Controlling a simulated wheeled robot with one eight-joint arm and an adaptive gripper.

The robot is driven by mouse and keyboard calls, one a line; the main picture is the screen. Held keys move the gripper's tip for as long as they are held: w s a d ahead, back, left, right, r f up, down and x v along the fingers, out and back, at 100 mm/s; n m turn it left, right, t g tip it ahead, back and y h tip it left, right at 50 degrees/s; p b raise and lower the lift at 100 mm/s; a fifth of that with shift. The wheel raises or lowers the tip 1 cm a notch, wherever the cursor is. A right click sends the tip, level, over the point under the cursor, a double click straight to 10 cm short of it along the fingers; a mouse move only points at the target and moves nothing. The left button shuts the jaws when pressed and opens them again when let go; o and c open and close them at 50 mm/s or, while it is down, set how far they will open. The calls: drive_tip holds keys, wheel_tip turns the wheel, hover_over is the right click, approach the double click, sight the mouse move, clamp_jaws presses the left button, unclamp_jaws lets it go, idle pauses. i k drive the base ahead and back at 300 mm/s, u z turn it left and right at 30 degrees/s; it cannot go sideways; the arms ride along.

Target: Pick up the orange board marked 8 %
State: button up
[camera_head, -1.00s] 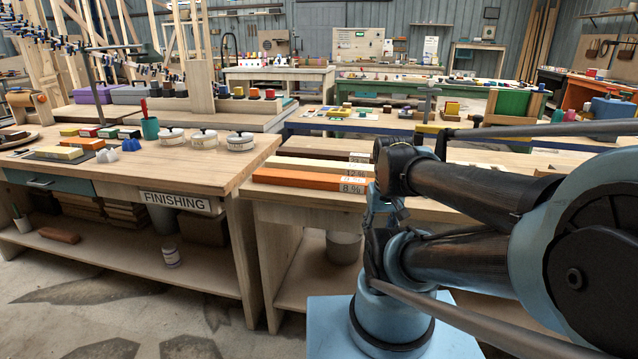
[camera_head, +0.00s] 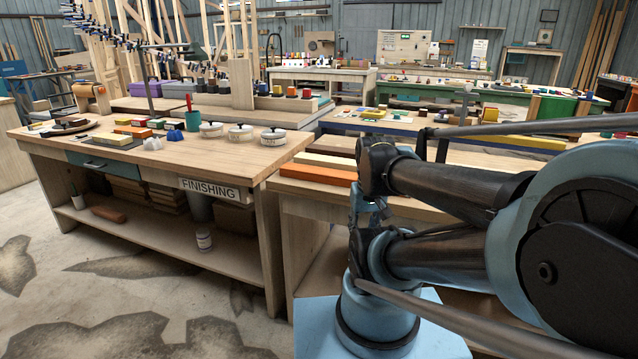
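The orange board (camera_head: 316,174) lies flat near the front edge of the light wooden bench right of the finishing table. Its right end and its 8 % label are hidden behind my arm. A cream board (camera_head: 325,160) lies just behind it, and a dark brown board (camera_head: 334,146) lies behind that. My folded arm fills the right of the view, in front of the bench. My gripper cannot be made out, so I cannot see any hold on the orange board.
The finishing table (camera_head: 262,158) stands at left, with white lidded tins (camera_head: 241,131), a teal cup (camera_head: 193,121) and small blocks on it. Below its top is a shelf (camera_head: 165,241) with boxes. The stained concrete floor (camera_head: 60,285) at lower left is open.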

sight(321, 174)
drive_tip(key=u, duration=1.75)
drive_tip(key=k, duration=2.2)
drive_tip(key=z, duration=0.85)
drive_tip(key=i, duration=1.05)
